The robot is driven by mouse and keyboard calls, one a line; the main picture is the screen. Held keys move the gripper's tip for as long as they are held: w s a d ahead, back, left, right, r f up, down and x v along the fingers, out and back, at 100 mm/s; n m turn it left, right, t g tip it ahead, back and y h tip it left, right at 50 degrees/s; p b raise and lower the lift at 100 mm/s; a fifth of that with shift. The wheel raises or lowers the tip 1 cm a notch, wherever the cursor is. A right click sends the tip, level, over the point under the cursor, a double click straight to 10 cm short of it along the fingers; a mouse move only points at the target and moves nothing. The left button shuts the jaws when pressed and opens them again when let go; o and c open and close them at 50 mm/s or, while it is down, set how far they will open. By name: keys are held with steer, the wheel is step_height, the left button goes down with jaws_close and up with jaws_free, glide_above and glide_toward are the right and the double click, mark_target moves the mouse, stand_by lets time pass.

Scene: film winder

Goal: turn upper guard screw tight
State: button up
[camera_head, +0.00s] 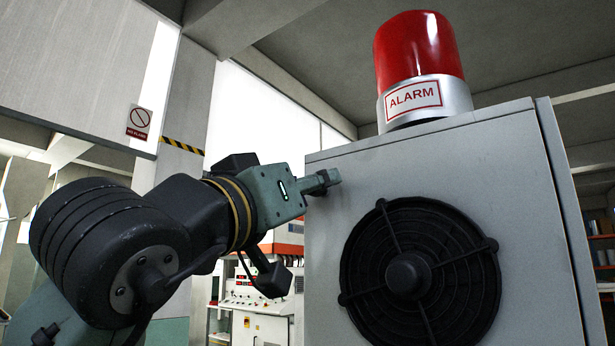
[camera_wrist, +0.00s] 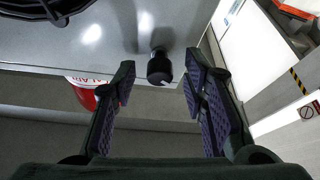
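A dark round screw knob (camera_wrist: 159,66) stands out from the grey cabinet face (camera_wrist: 190,15), near the edge of that face in the wrist view. I take it for the upper guard screw. My gripper (camera_wrist: 160,73) is open, with one finger on each side of the knob and visible gaps to both. In the head view my gripper (camera_head: 328,182) reaches the upper left of the cabinet (camera_head: 330,230). The screw cannot be made out there behind the fingers. The round black fan guard (camera_head: 420,280) is right of and below my gripper.
A red alarm lamp (camera_head: 418,50) stands on top of the cabinet and also shows in the wrist view (camera_wrist: 84,95). A control panel (camera_head: 250,300) is behind, left of the cabinet. Free space lies left of the cabinet's edge.

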steer(key=shift+c, duration=0.5)
jaws_close()
